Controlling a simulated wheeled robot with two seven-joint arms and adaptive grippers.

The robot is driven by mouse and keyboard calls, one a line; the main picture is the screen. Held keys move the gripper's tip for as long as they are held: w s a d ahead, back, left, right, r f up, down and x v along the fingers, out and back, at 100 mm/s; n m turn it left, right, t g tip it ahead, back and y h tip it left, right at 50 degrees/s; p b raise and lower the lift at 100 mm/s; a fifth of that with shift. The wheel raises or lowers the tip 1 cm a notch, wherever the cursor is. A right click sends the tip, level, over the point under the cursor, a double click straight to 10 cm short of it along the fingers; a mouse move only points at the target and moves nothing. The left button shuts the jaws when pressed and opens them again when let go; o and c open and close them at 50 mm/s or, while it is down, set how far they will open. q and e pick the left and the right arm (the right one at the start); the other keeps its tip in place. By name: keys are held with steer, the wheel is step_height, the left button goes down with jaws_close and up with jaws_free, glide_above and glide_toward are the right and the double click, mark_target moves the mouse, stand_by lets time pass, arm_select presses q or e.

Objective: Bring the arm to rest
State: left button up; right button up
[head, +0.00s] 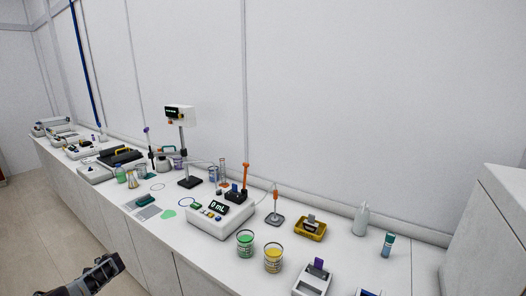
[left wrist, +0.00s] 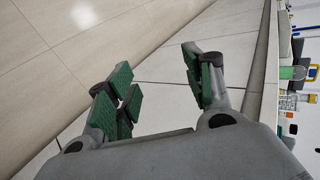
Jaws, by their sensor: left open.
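My left gripper (head: 104,268) is at the bottom left of the head view, in front of the bench and apart from it. In the left wrist view the left gripper (left wrist: 160,88) has its two green-padded fingers spread wide. Nothing is between them; only the tiled floor and the pale cabinet front show behind. My right gripper is in neither view.
A long white bench (head: 195,259) runs from back left to front right. It carries a green beaker (head: 245,243), a yellow beaker (head: 273,258), a device reading 0 mL (head: 220,218) and a stand (head: 183,150). Floor (head: 50,220) left of the bench is clear.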

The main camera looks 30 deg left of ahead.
arm_select(q)
steer(key=s+d+f+m+t+h, duration=0.1)
steer(key=s+f+m, duration=0.1)
steer(key=s+f, duration=0.45)
steer(key=s+d+f+m+h, duration=0.1)
steer(key=s+d+f+m, duration=0.15)
steer(key=s, duration=0.65)
steer(key=s+d+f+n+h, duration=0.2)
steer(key=s+d+f, duration=0.2)
steer(key=d+f, duration=1.1)
steer(key=s+d+f+h, duration=0.1)
steer(key=d+f, duration=0.3)
steer(key=d, duration=0.4)
steer(key=s+d+f+g+h, duration=0.15)
steer(key=d+f, duration=0.25)
steer(key=d, duration=0.4)
steer(key=s+d+f+t+h, duration=0.1)
steer(key=d+f, duration=0.3)
steer(key=d, duration=0.4)
steer(key=s+d+f+n+h, duration=0.1)
steer(key=d+f, duration=0.1)
steer(key=d, duration=1.2)
steer(key=s+d+f+n+h, duration=0.1)
steer(key=d+f+h, duration=0.1)
steer(key=d, duration=1.3)
steer(key=shift+f+g, duration=0.2)
steer(key=shift+g, duration=0.15)
